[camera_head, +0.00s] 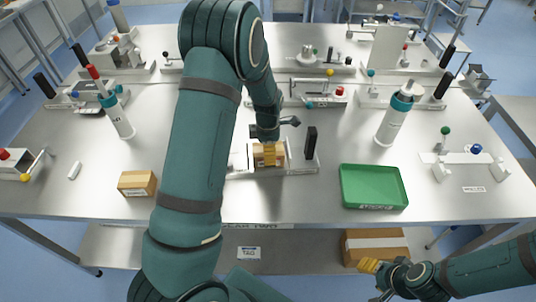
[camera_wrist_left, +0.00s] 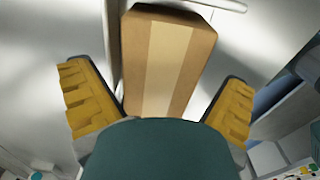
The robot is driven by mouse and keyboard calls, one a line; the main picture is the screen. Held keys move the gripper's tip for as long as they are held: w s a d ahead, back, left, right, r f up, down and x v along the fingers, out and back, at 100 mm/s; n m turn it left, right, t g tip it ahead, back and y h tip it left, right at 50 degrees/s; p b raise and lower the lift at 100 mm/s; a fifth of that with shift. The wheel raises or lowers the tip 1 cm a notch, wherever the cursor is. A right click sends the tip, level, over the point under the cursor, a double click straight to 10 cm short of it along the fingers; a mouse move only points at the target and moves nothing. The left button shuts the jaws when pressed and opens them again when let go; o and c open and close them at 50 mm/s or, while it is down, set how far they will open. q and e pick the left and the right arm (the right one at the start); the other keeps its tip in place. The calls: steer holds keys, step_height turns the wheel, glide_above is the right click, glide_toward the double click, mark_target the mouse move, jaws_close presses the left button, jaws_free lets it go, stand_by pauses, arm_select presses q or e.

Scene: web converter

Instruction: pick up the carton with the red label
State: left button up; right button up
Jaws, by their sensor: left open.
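A brown carton (camera_head: 279,150) sits in a metal fixture (camera_head: 302,166) at the middle of the table, partly hidden by my left gripper. In the left wrist view the carton (camera_wrist_left: 168,62) has a pale tape strip; no red label shows. My left gripper (camera_head: 268,157) is open over it, with its yellow fingers apart on either side in the left wrist view (camera_wrist_left: 158,105). Another small brown carton (camera_head: 137,183) lies at the left front, with no red label visible. My right gripper (camera_head: 371,272) is low at the front right, off the table; its opening is unclear.
A green tray (camera_head: 373,187) stands right of the fixture. White bottles with teal tops stand at left (camera_head: 117,117) and right (camera_head: 394,118). A larger carton (camera_head: 376,247) lies on the lower shelf. Clamp fixtures line the back.

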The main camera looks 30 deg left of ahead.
arm_select(q)
steer(key=c, duration=1.3)
steer(key=shift+o, duration=0.2)
steer(key=shift+r, duration=0.1)
